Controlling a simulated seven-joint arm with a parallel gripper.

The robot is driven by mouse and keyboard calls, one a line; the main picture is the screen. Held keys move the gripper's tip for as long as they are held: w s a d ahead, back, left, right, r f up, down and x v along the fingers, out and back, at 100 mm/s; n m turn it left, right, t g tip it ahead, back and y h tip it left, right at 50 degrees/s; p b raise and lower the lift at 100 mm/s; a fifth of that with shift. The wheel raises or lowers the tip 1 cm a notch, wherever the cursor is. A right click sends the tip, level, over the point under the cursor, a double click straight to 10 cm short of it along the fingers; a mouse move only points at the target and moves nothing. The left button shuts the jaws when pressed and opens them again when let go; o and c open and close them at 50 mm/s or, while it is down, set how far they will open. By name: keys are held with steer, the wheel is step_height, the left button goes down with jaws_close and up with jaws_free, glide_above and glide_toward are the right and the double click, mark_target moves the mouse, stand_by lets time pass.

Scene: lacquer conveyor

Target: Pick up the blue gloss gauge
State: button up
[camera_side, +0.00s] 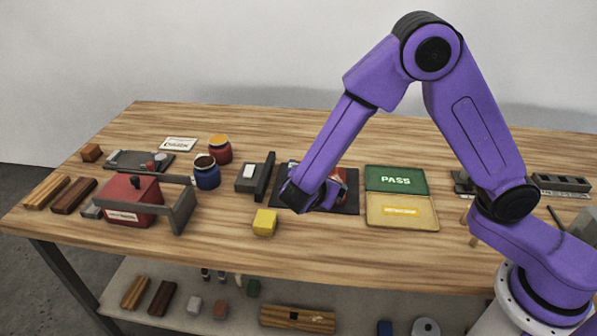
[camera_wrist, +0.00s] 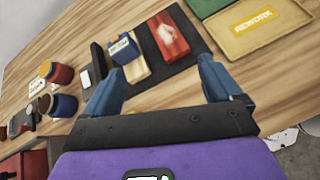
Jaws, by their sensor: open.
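The blue gauge (camera_wrist: 122,48), a small blue box with a pale display on top, shows in the wrist view. It stands at the left end of a dark mat (camera_wrist: 160,64), at or on a pale wooden block (camera_wrist: 137,71); I cannot tell exactly which. A glossy red panel (camera_wrist: 168,38) lies to its right. My gripper (camera_wrist: 161,65) is open and empty, its blue fingers spread wide, with the gauge ahead of the left finger. In the side view my gripper (camera_side: 306,196) hangs over the mat's near left part and hides most of the gauge area.
A yellow cube (camera_side: 264,222) sits in front of the mat. A dark upright bracket (camera_side: 264,177) stands close on the mat's left. Red and blue jars (camera_side: 207,172) stand farther left. Green PASS and yellow REWORK trays (camera_side: 402,211) lie right. Bare wood is free in front.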

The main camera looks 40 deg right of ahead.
steer(key=w+a+f+n+t, duration=0.3)
steer(key=w+a+f+n, duration=0.1)
steer(key=w, duration=0.2)
steer(key=shift+h, duration=0.3)
steer(key=x, duration=1.7)
steer(key=shift+w+f, duration=0.1)
steer(key=c, duration=1.3)
steer(key=shift+c, duration=0.5)
